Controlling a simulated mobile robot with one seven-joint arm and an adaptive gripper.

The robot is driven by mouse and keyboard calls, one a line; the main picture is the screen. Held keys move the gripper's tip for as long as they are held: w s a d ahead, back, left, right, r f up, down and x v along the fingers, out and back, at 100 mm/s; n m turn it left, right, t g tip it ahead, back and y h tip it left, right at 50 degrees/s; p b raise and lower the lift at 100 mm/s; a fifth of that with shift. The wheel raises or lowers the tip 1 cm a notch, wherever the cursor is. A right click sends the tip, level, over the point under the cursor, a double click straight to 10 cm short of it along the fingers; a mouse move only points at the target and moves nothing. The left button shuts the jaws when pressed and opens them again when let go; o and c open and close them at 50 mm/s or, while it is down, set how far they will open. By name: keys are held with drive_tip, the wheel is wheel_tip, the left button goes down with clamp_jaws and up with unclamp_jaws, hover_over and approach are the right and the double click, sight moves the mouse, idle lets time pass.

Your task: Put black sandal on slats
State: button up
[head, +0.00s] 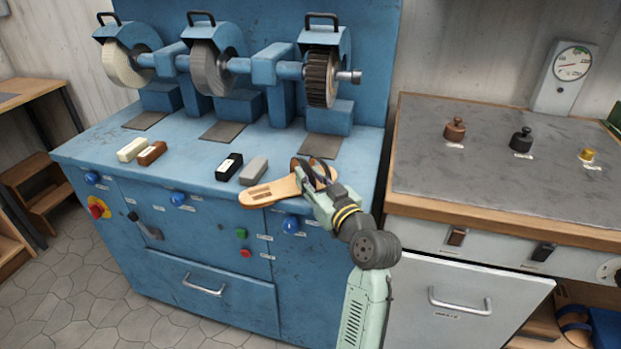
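A sandal with a tan sole (270,191) lies at the front edge of the blue machine's top, below the right-hand wheel. Dark strap-like parts show at its right end, partly hidden by my gripper (315,178). My gripper is at that end of the sandal, overlapping it in the picture. I cannot tell whether its fingers are open or shut on the sandal. At the lower right, wooden boards (538,331) that may be slats show low beside the grey-topped cabinet, with something blue like a sandal (574,318) on them.
The blue machine (100,148) carries three wheels and several small blocks (229,167). The grey worktop (480,190) at right holds a brown (454,129), a black (521,139) and a brass-coloured (588,155) knob. Wooden steps (40,190) stand left; paved floor is clear at lower left.

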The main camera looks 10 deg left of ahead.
drive_tip(key=o, duration=0.3)
drive_tip(key=shift+r, duration=0.15)
